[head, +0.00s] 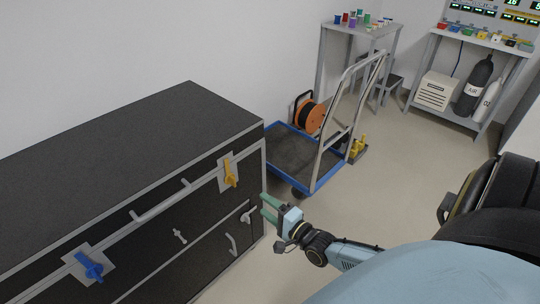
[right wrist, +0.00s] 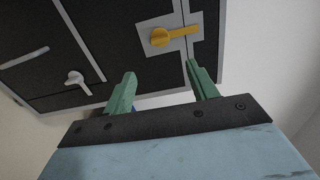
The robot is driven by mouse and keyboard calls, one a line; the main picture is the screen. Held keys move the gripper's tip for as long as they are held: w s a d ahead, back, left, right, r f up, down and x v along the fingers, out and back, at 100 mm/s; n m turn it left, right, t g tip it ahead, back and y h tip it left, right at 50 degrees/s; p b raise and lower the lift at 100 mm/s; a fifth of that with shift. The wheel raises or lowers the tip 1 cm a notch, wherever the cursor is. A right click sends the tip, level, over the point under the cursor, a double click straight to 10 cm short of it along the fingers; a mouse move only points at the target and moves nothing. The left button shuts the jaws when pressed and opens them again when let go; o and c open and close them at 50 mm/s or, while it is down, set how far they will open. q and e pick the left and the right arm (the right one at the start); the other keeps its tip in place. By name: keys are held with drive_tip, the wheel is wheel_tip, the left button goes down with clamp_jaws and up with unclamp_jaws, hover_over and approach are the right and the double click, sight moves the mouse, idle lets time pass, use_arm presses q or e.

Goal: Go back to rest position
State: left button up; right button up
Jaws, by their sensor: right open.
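My right gripper (head: 266,208) is in the lower middle of the head view, at the right end of a black case with grey edges (head: 130,150). Its two green fingers are apart with nothing between them. In the right wrist view the open fingers (right wrist: 160,92) point at the case's front, near a yellow latch (right wrist: 172,36). The fingertips look clear of the latch. The yellow latch also shows in the head view (head: 230,173), above and left of the gripper. My left gripper is not in view.
A blue latch (head: 90,265) is on the case's front at left. A blue-edged trolley (head: 290,160) with an orange cable reel (head: 309,117) stands behind the gripper. A small table (head: 361,32) and a shelf with cylinders (head: 474,85) are at the back. Open floor (head: 400,165) lies between.

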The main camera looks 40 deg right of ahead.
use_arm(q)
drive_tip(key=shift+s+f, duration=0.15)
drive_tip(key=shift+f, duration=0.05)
use_arm(e)
drive_tip(key=shift+s, duration=0.35)
drive_tip(key=s+a+f+n+g+h+p, duration=0.1)
drive_tip(key=s+f+n+g+p, duration=0.2)
drive_tip(key=s+f+n+g, duration=1.05)
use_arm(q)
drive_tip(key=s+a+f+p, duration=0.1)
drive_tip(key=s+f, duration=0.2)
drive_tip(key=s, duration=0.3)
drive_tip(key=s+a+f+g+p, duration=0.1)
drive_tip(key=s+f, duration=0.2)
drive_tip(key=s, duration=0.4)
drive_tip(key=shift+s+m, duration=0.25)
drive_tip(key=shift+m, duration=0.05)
use_arm(e)
drive_tip(key=s+a+f+n+g, duration=0.1)
drive_tip(key=s+f, duration=0.3)
drive_tip(key=s, duration=0.4)
drive_tip(key=s+a+f+n+g+h, duration=0.1)
drive_tip(key=s+f+n, duration=0.2)
drive_tip(key=s+f, duration=0.2)
drive_tip(key=s+a+f+n+g, duration=0.1)
drive_tip(key=s+f, duration=0.3)
drive_tip(key=s, duration=0.6)
drive_tip(key=shift+s+f+n+h, duration=0.25)
drive_tip(key=shift+s+n+h, duration=0.05)
drive_tip(key=shift+n, duration=0.45)
